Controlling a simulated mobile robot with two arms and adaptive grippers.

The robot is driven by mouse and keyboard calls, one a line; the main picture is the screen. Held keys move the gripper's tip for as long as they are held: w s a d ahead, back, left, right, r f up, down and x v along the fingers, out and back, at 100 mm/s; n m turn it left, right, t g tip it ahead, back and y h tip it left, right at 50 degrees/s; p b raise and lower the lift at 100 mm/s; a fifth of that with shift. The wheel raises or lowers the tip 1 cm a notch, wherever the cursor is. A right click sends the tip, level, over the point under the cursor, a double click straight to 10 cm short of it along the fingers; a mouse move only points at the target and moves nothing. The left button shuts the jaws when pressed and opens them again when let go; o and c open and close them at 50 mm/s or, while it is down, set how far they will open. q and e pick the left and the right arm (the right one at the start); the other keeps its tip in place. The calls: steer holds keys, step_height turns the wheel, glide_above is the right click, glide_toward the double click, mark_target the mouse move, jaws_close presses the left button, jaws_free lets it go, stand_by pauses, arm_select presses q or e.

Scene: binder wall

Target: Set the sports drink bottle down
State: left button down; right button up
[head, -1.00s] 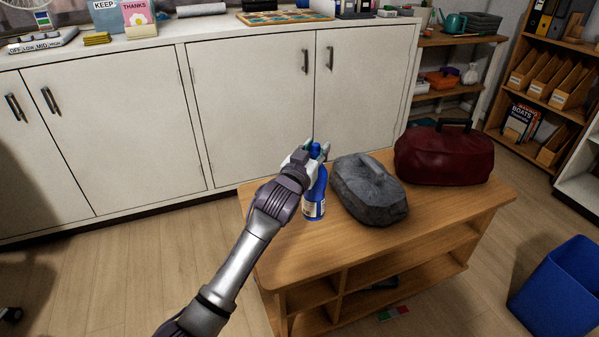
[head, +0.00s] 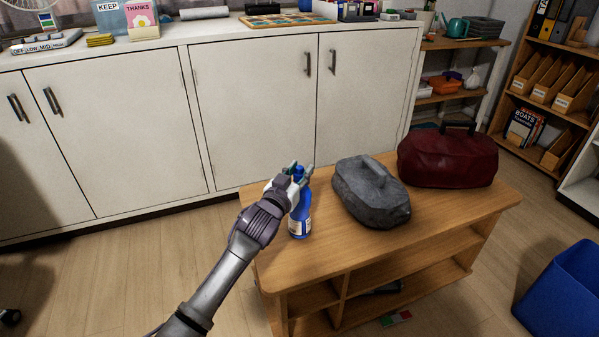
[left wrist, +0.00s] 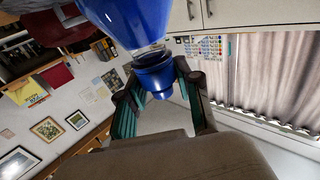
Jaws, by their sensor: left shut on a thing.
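The sports drink bottle (head: 300,224) is blue with a white label. It is upright at the left part of the wooden bench top (head: 340,247). Its base looks at or just above the wood; I cannot tell whether it touches. My left gripper (head: 301,172) is shut on the bottle's upper end. In the left wrist view, the fingers (left wrist: 158,88) close around the blue cap and neck, with the bottle body (left wrist: 130,18) beyond them. The gripper hides part of the bottle's top in the head view. My right gripper is in neither view.
White cabinets (head: 255,115) stand behind. The bench top in front of the bottle is clear. A blue bin (head: 560,295) stands at the lower right.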

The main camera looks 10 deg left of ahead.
arm_select(q)
steer(key=c, duration=0.8)
jaws_free()
steer(key=shift+f, duration=0.1)
